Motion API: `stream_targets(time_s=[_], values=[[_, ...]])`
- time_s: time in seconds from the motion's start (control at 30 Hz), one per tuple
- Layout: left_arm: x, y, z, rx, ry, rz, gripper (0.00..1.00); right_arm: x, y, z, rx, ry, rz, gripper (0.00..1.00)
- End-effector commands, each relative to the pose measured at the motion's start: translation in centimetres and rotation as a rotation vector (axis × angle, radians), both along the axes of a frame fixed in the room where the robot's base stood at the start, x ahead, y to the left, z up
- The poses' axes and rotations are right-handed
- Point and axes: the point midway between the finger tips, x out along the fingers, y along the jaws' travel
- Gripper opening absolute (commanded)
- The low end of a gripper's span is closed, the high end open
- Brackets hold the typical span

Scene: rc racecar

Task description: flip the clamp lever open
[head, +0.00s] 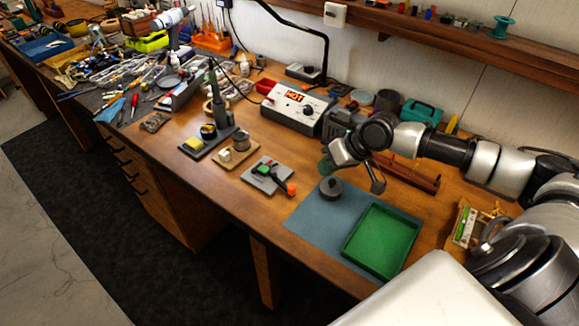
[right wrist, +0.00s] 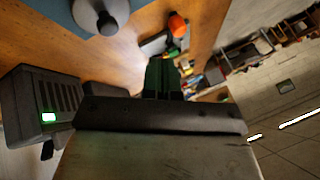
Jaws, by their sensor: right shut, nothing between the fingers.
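The clamp (head: 265,173) sits on a grey base plate on the bench, with a green piece in it. Its lever ends in an orange tip (head: 291,189) at the right side of the plate, low near the bench top. The orange tip (right wrist: 177,25) also shows at the top of the right wrist view, beyond my fingers. My right gripper (head: 325,167) is above the bench, right of and behind the clamp, apart from it. Its fingers (right wrist: 163,78) are together and empty. The lever's inner end is too small to make out. My left gripper is out of view.
A dark round knobbed object (head: 331,188) stands on the blue mat (head: 305,215), beside a green tray (head: 382,242). A soldering station (head: 297,108) reading HOT stands behind the clamp. Small stands with a sponge (head: 194,143) and a spool (head: 240,141) are to its left.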

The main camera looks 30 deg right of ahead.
Motion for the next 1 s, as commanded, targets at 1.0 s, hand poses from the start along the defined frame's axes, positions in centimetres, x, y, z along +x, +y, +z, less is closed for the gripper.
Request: stream_targets(time_s=[1.0], values=[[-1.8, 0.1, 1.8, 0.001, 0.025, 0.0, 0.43, 3.9, 3.3, -6.7, 0.005, 0.0, -0.008, 0.0]])
